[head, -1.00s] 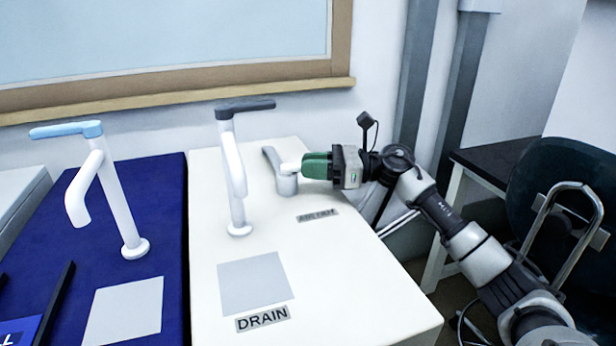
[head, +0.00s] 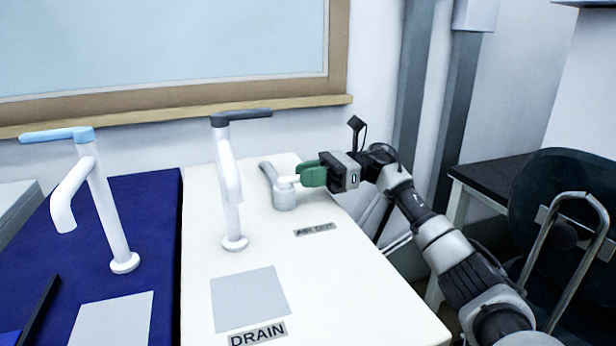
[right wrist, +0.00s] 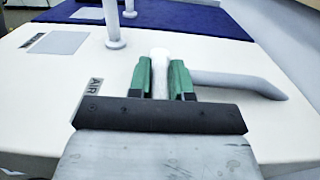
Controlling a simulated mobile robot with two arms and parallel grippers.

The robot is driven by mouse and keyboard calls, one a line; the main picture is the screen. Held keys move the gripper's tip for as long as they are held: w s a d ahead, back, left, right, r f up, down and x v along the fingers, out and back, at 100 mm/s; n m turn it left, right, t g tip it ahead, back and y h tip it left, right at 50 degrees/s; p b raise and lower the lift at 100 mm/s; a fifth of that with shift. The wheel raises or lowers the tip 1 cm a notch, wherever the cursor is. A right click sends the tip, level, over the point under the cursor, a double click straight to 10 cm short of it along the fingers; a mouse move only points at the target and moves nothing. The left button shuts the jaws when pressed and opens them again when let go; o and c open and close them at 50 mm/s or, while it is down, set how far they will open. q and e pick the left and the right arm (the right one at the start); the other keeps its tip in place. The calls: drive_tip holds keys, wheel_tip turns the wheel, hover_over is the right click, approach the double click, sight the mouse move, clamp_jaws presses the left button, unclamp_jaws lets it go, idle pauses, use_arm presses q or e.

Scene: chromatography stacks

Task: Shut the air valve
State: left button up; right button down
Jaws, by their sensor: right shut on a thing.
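The air valve (head: 283,196) is a short grey body with a grey spout, on the white bench top (head: 330,270) near its back right. Its label (head: 314,229) lies in front and is hard to read; in the right wrist view the label (right wrist: 91,89) reads AIR. A short white lever (right wrist: 159,75) sticks out from the valve. My right gripper (head: 312,174) comes from the right, with its green fingers shut on the lever. In the right wrist view my right gripper (right wrist: 160,82) has one finger on each side of it. My left gripper is not in view.
A white tap (head: 229,190) with a dark grey handle stands left of the valve, behind a DRAIN label (head: 257,334). A second white tap (head: 105,215) with a light blue handle stands on the blue surface. A dark chair (head: 570,200) stands at the right.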

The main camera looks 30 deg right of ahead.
drive_tip(key=c, duration=1)
unclamp_jaws()
drive_tip(key=shift+c, duration=0.2)
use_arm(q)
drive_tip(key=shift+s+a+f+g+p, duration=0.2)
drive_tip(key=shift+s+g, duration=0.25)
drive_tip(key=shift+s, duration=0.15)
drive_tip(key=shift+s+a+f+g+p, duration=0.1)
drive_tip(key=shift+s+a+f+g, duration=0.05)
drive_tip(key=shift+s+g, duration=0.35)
use_arm(e)
drive_tip(key=s+d, duration=0.1)
drive_tip(key=d, duration=0.9)
drive_tip(key=shift+s+d, duration=0.3)
drive_tip(key=shift+s, duration=0.1)
